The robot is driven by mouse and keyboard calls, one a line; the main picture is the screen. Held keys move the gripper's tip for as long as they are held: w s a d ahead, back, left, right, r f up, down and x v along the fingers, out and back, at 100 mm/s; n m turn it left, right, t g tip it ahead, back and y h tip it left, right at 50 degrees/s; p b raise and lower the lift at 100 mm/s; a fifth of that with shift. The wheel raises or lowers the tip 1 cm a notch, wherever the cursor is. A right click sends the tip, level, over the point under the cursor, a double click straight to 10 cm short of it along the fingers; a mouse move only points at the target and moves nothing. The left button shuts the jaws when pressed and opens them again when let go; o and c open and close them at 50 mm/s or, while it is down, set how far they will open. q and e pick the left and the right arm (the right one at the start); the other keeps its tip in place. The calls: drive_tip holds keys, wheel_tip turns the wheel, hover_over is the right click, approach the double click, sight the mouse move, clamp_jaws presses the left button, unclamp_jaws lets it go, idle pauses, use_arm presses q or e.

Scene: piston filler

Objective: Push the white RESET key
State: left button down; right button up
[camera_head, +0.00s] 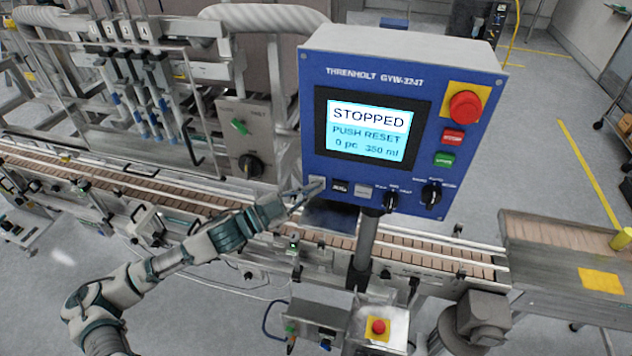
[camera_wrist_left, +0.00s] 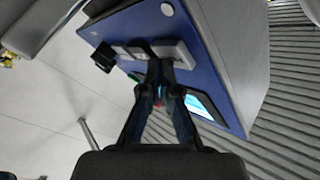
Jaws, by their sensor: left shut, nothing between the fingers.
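The blue control panel (camera_head: 400,85) has a row of small keys along its lower edge. The leftmost is a pale key (camera_head: 316,181), which I take as the white RESET key, though its label is unreadable; it also shows in the left wrist view (camera_wrist_left: 178,52).
The panel screen (camera_head: 366,131) reads STOPPED, PUSH RESET, 0 pc 350 ml. The conveyor (camera_head: 445,257) runs behind and below the panel post.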

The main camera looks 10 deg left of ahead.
use_arm(q)
drive_tip(key=shift+w, duration=0.2)
idle(0.6)
drive_tip(key=shift+s, duration=0.85)
drive_tip(key=s+b, duration=0.2)
drive_tip(key=s, duration=0.3)
drive_tip(key=shift+a+b, duration=0.1)
drive_tip(key=shift+b, duration=0.25)
idle(0.3)
